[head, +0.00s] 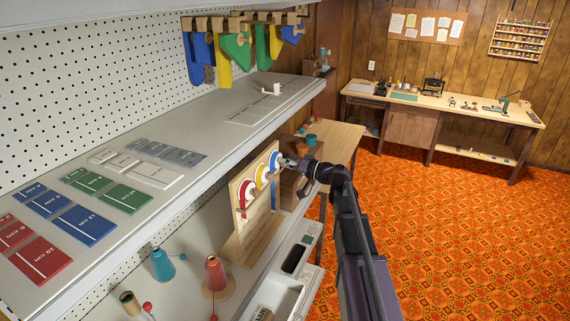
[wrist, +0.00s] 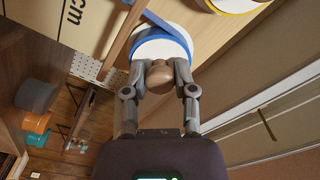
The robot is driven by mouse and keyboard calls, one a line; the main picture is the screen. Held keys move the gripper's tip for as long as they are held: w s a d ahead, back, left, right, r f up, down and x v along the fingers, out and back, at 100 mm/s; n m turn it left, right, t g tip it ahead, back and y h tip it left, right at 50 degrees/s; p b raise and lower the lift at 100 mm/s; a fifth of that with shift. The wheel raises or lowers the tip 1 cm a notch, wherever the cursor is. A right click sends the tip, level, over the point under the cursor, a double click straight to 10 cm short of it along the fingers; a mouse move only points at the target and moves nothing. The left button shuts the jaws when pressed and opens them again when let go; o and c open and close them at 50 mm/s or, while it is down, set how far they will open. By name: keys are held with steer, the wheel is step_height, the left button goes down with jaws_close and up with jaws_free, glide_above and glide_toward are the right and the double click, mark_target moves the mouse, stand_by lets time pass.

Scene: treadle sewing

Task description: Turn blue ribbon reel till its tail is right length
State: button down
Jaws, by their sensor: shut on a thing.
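A wooden stand (head: 246,238) on the lower shelf holds a red reel (head: 247,190), a yellow reel (head: 261,176) and a blue ribbon reel (head: 275,162) with white faces. My gripper (head: 288,163) is at the blue reel, the one farthest along the stand. In the wrist view my gripper (wrist: 159,82) is shut on the reel's round wooden knob (wrist: 160,73), in front of the white face (wrist: 155,49). The blue ribbon (wrist: 172,27) shows at the reel's rim. In the head view its tail (head: 273,196) hangs down the stand; its lower end is hard to make out.
Red, blue, green and white marked cards (head: 85,226) lie on the upper shelf. Thread cones (head: 163,265) and a tray (head: 285,297) stand on the lower shelf near the stand. A small wooden table (head: 338,138) is behind my gripper. The orange floor to the right is open.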

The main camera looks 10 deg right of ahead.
steer(key=m, duration=0.6)
steer(key=shift+r+m, duration=0.1)
steer(key=shift+m, duration=0.2)
steer(key=m, duration=0.6)
steer(key=shift+m, duration=0.4)
steer(key=shift+c, duration=2)
jaws_free()
steer(key=v, duration=1.2)
